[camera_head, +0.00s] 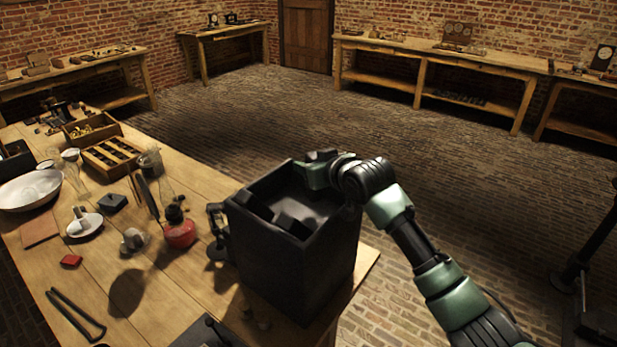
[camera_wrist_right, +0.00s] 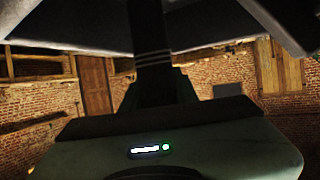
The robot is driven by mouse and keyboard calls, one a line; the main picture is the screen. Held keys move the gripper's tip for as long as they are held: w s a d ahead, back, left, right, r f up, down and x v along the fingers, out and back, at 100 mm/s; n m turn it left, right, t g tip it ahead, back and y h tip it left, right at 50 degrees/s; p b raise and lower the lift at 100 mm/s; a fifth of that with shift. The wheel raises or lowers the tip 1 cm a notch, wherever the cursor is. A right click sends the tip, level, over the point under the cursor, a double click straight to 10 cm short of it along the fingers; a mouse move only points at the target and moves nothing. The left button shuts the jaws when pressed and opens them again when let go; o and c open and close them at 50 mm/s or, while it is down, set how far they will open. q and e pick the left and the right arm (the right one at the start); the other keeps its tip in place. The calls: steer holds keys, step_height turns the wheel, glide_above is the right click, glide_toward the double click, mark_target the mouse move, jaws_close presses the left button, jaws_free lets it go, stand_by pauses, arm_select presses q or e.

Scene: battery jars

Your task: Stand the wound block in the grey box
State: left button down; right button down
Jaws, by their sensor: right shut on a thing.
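The grey box (camera_head: 290,268), very dark and open at the top, stands on the near right corner of the wooden table. Dark blocky shapes (camera_head: 297,222) show inside it along the near left wall. My right gripper (camera_head: 318,172) is at the box's far right rim, reaching over its opening. It is shut on a dark upright piece with thin pale bands, which I take for the wound block (camera_wrist_right: 152,52), in the right wrist view. In the head view the gripper and box wall hide most of the block. I cannot tell whether it touches the box floor. My left gripper is not in view.
Several glass vessels, a white basin (camera_head: 30,190) and wooden trays (camera_head: 112,157) fill the table farther left. The floor right of the box is open.

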step_height(320, 180, down, 4)
steer(key=shift+r+p, duration=0.2)
steer(key=shift+p, duration=0.2)
steer(key=shift+f, duration=0.35)
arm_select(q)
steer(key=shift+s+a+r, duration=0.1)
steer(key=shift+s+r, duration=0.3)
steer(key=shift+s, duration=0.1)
arm_select(e)
steer(key=shift+f, duration=0.1)
steer(key=c, duration=1.1)
jaws_free()
arm_select(q)
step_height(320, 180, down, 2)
steer(key=shift+b, duration=1.05)
arm_select(e)
steer(key=v, duration=1.2)
